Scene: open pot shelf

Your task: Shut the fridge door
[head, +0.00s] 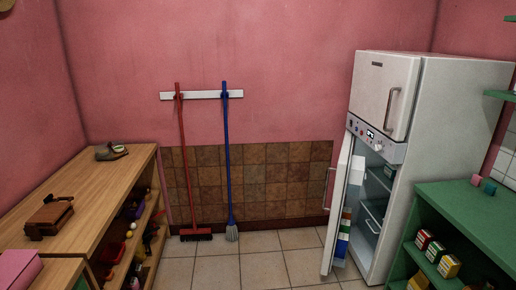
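A white fridge (433,150) stands on the right against the back wall. Its upper door (384,92) is shut. Its lower fridge door (336,208) stands open, swung out to the left and seen nearly edge-on, with a handle (327,188) on its left side. Shelves inside the lower compartment (374,205) show through the gap, and several cartons sit in the door's inner side. Neither of my grippers is in view.
A wooden shelf unit (125,173) stands on the left. A green shelf (460,212) with small boxes stands at right front, close to the fridge. A red broom (182,165) and blue mop (228,165) hang on the back wall. The tiled floor (265,268) between is clear.

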